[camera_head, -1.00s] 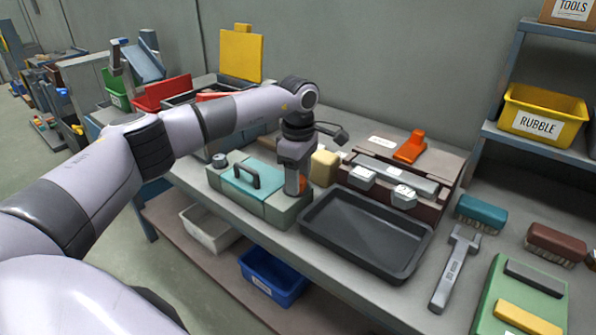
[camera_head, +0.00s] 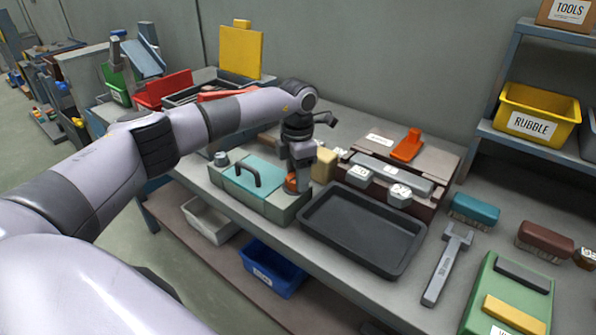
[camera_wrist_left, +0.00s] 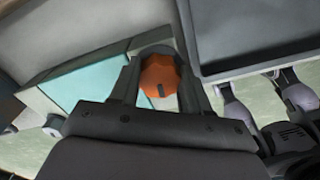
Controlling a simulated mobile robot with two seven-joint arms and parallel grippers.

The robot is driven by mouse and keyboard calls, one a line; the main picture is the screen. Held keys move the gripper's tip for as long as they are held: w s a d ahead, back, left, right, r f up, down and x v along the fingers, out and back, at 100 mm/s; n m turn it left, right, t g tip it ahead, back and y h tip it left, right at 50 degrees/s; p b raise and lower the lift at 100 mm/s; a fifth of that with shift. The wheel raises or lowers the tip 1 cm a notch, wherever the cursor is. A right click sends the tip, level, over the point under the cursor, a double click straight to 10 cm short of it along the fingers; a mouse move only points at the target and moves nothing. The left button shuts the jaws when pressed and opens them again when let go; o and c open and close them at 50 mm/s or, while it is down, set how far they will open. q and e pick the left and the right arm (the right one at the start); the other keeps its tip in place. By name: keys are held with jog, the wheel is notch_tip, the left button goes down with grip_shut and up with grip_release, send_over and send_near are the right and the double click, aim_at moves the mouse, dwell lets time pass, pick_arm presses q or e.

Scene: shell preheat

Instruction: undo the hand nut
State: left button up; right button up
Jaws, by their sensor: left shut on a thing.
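The hand nut is an orange knob (camera_head: 291,183) at the right end of a grey-green box with a teal lid (camera_head: 250,178) and a dark handle. My left gripper (camera_head: 300,184) points down over the knob. In the left wrist view the orange knob (camera_wrist_left: 160,80) sits between the two fingers of the left gripper (camera_wrist_left: 162,88), which are shut on it. The gripper hides part of the knob in the head view. My right gripper is not in view.
A black tray (camera_head: 362,229) lies just right of the box. A tan block (camera_head: 324,164) stands close behind the gripper. Blue (camera_head: 272,268) and white bins sit on the lower shelf.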

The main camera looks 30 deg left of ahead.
pick_arm(q)
jog(key=shift+r+n, duration=0.1)
jog(key=shift+n, duration=0.4)
jog(key=shift+a, duration=0.1)
jog(key=o, duration=1.1)
jog(key=shift+c, duration=0.2)
jog(key=shift+r, duration=3.55)
